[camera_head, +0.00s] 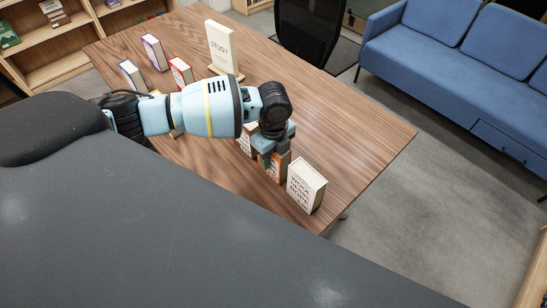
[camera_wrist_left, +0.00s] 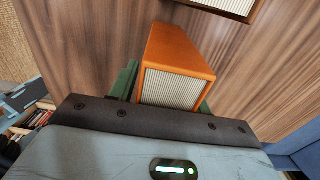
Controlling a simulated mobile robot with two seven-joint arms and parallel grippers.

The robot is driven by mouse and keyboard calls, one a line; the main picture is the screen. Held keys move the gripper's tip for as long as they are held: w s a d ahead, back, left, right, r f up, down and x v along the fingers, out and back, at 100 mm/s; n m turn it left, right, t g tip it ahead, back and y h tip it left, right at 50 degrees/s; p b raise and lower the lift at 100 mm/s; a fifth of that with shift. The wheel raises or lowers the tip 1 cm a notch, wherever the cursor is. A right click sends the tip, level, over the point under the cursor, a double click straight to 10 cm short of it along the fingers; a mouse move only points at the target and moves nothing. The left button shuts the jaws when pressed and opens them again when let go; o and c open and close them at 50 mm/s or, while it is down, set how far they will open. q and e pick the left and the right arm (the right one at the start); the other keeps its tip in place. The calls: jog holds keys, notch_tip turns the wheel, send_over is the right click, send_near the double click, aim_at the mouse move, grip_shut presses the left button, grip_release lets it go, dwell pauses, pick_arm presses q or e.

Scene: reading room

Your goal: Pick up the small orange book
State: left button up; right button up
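The small orange book (camera_head: 283,167) stands upright near the table's right front edge in the head view, partly hidden by my left gripper (camera_head: 271,152). My left gripper points down over it. In the left wrist view the orange book (camera_wrist_left: 180,62) shows its orange cover and its pale page edges. The green fingers of my left gripper (camera_wrist_left: 165,92) lie along both sides of it. I see no clear gap, but the right finger is mostly hidden and I cannot tell whether they press on the book. My right gripper is not in view.
A cream book (camera_head: 306,186) stands close to the right, another pale book (camera_head: 245,146) close to the left. A STUDY sign (camera_head: 221,47) and several books stand farther back on the wooden table (camera_head: 345,130). A black chair (camera_head: 318,30) and a blue sofa (camera_head: 440,60) lie beyond.

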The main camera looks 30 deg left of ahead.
pick_arm(q)
jog(key=c, duration=0.9)
jog(key=shift+o, duration=0.2)
jog(key=shift+r, duration=0.1)
